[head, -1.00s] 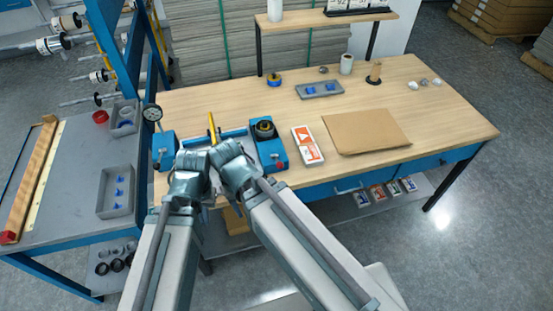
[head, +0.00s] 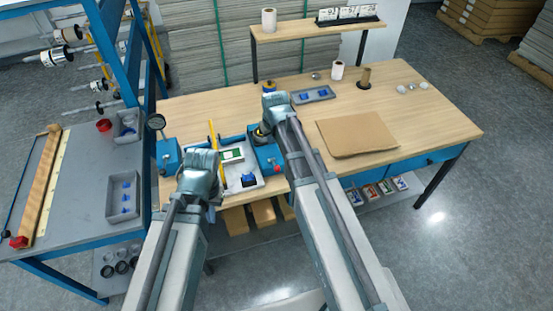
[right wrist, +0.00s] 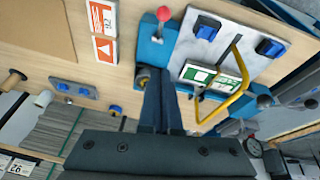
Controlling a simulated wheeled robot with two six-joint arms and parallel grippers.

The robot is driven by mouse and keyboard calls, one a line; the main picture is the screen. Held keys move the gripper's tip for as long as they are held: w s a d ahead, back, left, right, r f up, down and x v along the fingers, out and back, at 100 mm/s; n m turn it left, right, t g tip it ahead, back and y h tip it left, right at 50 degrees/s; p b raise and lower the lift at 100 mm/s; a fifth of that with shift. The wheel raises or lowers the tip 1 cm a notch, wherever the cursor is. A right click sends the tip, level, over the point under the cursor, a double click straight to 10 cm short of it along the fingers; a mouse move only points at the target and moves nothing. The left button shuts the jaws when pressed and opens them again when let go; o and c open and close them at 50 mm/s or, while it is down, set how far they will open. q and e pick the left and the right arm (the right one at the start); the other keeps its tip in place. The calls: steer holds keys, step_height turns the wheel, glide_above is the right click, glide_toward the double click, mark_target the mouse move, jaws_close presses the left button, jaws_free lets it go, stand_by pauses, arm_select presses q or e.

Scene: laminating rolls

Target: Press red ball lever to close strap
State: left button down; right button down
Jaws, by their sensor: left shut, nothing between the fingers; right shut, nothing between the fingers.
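The red ball (right wrist: 163,14) sits on a short lever on a blue block (right wrist: 152,50) in the right wrist view. The block also shows at the right end of the fixture in the head view (head: 268,157). My right gripper (right wrist: 158,78) is shut and empty, its fingertips over the block near a dark round knob and apart from the red ball. In the head view my right gripper (head: 264,128) hides part of the block. My left gripper (head: 213,203) is shut and empty at the fixture's front left. A yellow bar (right wrist: 243,80) stands over the fixture plate; I cannot make out the strap.
The fixture's grey plate (right wrist: 262,67) carries blue pieces and a green-white card (right wrist: 195,72). A cardboard sheet (head: 356,138) lies to the right. A grey tray (head: 313,95) is behind. A dial gauge (head: 155,122) stands at the left.

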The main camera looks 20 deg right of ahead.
steer(key=shift+f, duration=0.15)
steer(key=b, duration=1.2)
glide_toward(275, 166)
steer(key=w+r+x, duration=0.1)
steer(key=w+x, duration=0.1)
steer(key=x, duration=0.6)
steer(key=shift+s, duration=0.25)
steer(key=shift+s+f+t+b, duration=0.3)
steer(key=shift+t+b, duration=0.05)
steer(key=shift+t, duration=0.05)
